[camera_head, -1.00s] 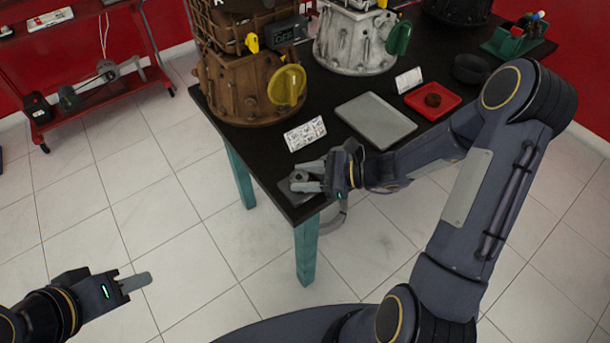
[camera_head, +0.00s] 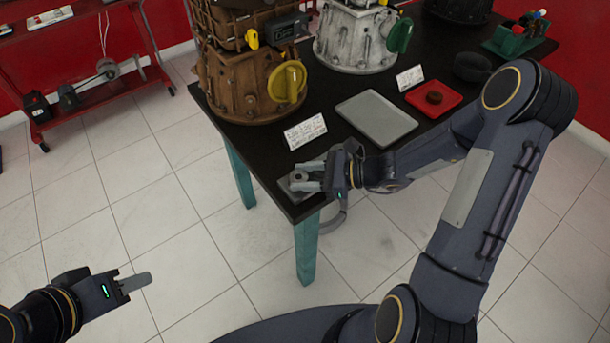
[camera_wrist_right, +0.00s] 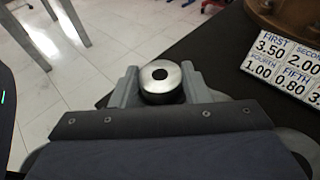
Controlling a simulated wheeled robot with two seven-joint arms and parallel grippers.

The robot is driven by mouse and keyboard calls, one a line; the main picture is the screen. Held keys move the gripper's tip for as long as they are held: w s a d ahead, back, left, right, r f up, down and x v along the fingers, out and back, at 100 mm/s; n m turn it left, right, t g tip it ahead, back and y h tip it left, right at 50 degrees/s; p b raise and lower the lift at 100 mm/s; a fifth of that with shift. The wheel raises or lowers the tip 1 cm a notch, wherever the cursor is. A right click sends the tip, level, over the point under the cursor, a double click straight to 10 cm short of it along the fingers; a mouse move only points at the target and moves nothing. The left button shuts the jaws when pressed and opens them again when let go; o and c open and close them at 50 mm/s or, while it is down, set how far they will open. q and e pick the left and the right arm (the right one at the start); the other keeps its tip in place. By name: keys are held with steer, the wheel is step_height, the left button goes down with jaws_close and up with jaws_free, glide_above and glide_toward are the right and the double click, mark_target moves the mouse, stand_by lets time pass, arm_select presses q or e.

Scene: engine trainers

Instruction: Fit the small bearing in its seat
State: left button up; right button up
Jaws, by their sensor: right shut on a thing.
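The small bearing (camera_wrist_right: 160,76) is a bright metal ring with a dark centre, above a dark round body. It lies between the two fingers of my right gripper (camera_wrist_right: 160,84), which is shut on it. In the head view the right gripper (camera_head: 308,177) and the bearing (camera_head: 299,176) are at the table's near left corner, over a grey plate (camera_head: 287,188). I cannot tell whether the bearing touches the plate, and I cannot make out its seat. My left gripper (camera_head: 136,283) is off the table at the lower left, seen side-on with no visible object.
The black table (camera_head: 235,133) carries a brown engine housing (camera_head: 245,85), a white housing (camera_head: 355,40), a grey tray (camera_head: 376,116) and a red tray (camera_head: 420,104) with a brown ring. A red cart (camera_head: 90,85) stands left.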

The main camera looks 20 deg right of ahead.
steer(key=o, duration=1.2)
steer(key=shift+s+d+f, duration=0.1)
steer(key=shift+s+f, duration=0.05)
steer(key=shift+f, duration=0.2)
steer(key=shift+c, duration=0.2)
steer(key=shift+d, duration=0.1)
steer(key=shift+d+r, duration=0.1)
steer(key=shift+d, duration=0.15)
steer(key=v, duration=0.6)
steer(key=shift+s+d+r, duration=0.1)
steer(key=shift+s+r, duration=0.1)
steer(key=shift+s+d+r, duration=0.2)
steer(key=shift+s, duration=0.05)
steer(key=shift+a, duration=0.1)
